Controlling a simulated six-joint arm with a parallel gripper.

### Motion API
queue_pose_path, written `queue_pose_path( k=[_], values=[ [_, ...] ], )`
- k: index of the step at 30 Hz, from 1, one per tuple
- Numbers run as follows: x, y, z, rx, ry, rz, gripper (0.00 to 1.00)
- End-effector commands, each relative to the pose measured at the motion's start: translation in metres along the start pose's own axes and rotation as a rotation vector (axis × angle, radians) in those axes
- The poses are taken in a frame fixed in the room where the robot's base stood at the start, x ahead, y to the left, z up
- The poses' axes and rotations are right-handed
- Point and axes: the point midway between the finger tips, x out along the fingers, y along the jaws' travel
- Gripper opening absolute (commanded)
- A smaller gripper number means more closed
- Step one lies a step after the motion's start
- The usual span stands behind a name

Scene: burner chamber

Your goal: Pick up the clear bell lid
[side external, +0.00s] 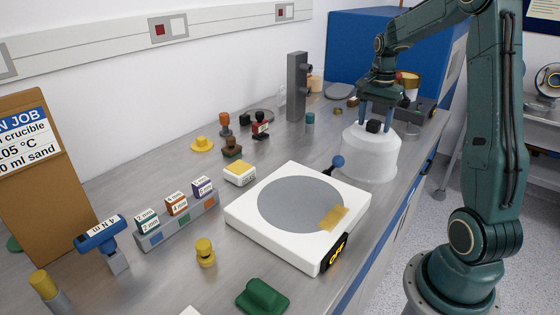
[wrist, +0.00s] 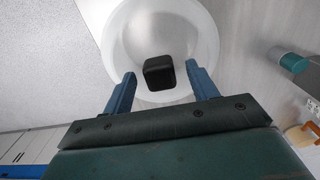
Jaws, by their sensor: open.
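The clear bell lid (side external: 369,158) is a frosted, see-through dome with a black knob (side external: 373,126) on top. It stands on the bench near its right edge, behind the white hotplate. My gripper (side external: 376,122) is above the lid, pointing down, with its two blue fingers apart on either side of the knob. The open fingers (wrist: 158,80) flank the knob with a gap on each side. No contact with the knob shows.
A white hotplate (side external: 245,217) with a grey disc and an "OFF" display stands in front of the lid. A blue-knobbed tool (side external: 338,161) lies between them. A small teal-capped item (side external: 310,118) and a grey post (side external: 297,87) stand behind, to the left. The bench edge is close on the right.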

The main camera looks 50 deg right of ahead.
Motion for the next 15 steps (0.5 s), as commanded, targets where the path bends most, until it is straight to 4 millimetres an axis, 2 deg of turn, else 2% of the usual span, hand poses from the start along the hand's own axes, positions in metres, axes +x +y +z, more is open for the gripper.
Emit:
queue_pose_path(
  k=[8,15],
  values=[
    [-0.0004,-0.0001,-0.0001,0.000,0.000,0.000,0.56],
    [-0.0005,-0.0001,-0.0001,0.000,0.000,0.000,0.10]
  ],
)
